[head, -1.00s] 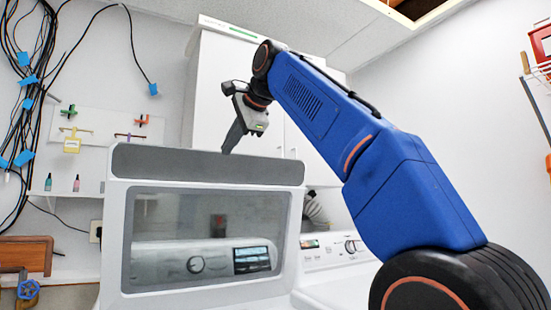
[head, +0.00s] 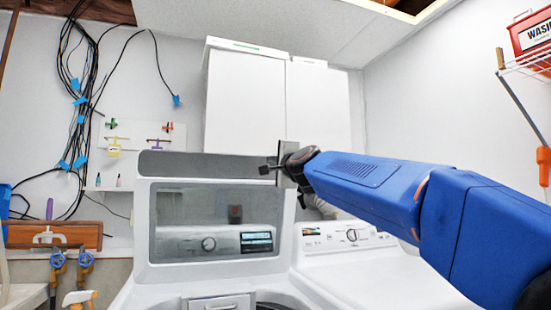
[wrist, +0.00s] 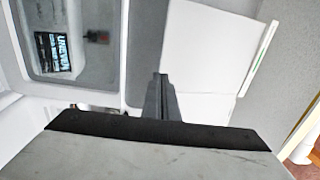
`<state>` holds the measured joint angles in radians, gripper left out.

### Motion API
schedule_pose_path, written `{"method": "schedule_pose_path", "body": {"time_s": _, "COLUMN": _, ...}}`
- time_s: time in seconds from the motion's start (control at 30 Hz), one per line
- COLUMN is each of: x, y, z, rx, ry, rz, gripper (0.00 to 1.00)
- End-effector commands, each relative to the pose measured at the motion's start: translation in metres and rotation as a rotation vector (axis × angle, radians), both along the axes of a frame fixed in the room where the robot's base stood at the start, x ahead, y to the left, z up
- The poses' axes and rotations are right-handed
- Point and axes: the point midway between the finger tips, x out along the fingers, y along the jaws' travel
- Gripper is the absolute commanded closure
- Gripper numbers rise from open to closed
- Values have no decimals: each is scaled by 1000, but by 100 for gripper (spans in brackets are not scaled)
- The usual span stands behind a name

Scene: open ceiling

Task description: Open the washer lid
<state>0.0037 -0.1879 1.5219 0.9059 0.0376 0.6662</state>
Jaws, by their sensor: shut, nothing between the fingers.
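The washer lid (head: 147,215) stands raised and roughly upright on the white washer (head: 160,294). It has a white frame, a dark grey top edge and a window, through which a control panel shows. Below it, part of the dark tub opening (head: 272,306) is in view. My gripper (head: 264,169) is at the lid's upper right corner, its fingers pointing left. In the wrist view the fingers (wrist: 160,78) are together and empty, with the lid (wrist: 130,45) beyond them to the left. I cannot tell whether they touch the lid.
A second white machine (head: 375,285) with a knob panel stands to the right. White cabinets (head: 245,105) hang above and behind the lid. Cables (head: 82,120) hang on the left wall. A wire shelf (head: 530,57) with a red box is at the upper right.

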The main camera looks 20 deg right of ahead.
Motion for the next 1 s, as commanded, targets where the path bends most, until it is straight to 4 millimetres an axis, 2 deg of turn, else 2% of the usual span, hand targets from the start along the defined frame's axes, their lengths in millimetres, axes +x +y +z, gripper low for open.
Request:
{"method": "schedule_pose_path", "body": {"time_s": 0.17, "x": 4, "y": -9, "z": -5, "rx": 6, "ry": -8, "rz": -32, "gripper": 100}}
{"method": "schedule_pose_path", "body": {"time_s": 0.37, "x": 26, "y": -9, "z": -1, "rx": 6, "ry": -9, "rz": -29, "gripper": 100}}
{"method": "schedule_pose_path", "body": {"time_s": 1.0, "x": 50, "y": -8, "z": 5, "rx": 4, "ry": -12, "rz": -28, "gripper": 100}}
